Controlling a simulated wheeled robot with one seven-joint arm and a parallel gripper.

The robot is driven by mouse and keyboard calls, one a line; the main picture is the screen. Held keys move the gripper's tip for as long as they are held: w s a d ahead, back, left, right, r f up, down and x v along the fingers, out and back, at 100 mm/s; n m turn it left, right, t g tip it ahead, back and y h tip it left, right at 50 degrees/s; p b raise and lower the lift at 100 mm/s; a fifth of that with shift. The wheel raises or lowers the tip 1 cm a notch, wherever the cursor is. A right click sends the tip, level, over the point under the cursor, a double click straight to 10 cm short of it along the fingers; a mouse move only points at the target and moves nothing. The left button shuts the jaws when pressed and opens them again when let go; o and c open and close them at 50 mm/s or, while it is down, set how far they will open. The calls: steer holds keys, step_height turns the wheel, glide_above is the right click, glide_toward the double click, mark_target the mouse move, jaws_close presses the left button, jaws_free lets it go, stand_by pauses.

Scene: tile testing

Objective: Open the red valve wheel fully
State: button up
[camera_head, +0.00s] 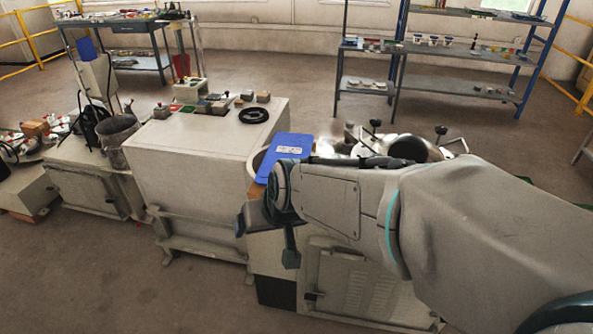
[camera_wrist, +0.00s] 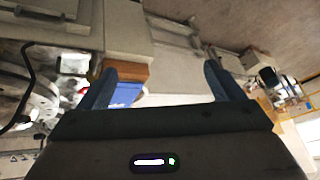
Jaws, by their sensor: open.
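I cannot make out a red valve wheel for certain in either view. A small red patch (camera_wrist: 84,90) shows beside the left finger in the wrist view, too small to identify. My gripper (camera_wrist: 160,82) is open, with its two dark fingers wide apart and nothing between them held. In the head view my gripper (camera_head: 290,256) hangs at the end of my arm in front of the grey machine, partly hidden by the wrist. My arm covers much of the machine at the right.
A white cabinet (camera_head: 200,165) with a black ring (camera_head: 254,115) on top stands left of my gripper. A blue panel (camera_head: 285,158) stands just behind my wrist. A grey bucket (camera_head: 117,138) stands at the left. Shelves (camera_head: 440,85) stand at the back. Floor is clear at front left.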

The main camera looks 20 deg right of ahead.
steer(key=w+d+f+m+t+h+b, duration=0.1)
steer(key=w+f+m+t+h+b, duration=0.15)
steer(key=w+f+b, duration=0.35)
steer(key=w+d+f+m+t+h+b, duration=0.1)
steer(key=w+d+f+m+t+b, duration=0.15)
steer(key=w+f, duration=0.45)
steer(key=w+d+f+m+t+h+b, duration=0.2)
steer(key=w+d+f+m+h+b, duration=0.15)
steer(key=d+h+b, duration=0.5)
steer(key=w+d, duration=0.3)
steer(key=w+d+h, duration=0.1)
steer(key=w+d, duration=0.2)
steer(key=w+d+h, duration=0.1)
steer(key=w+d, duration=0.2)
steer(key=shift+w+d+r, duration=0.15)
steer(key=shift+r, duration=0.1)
steer(key=c, duration=1)
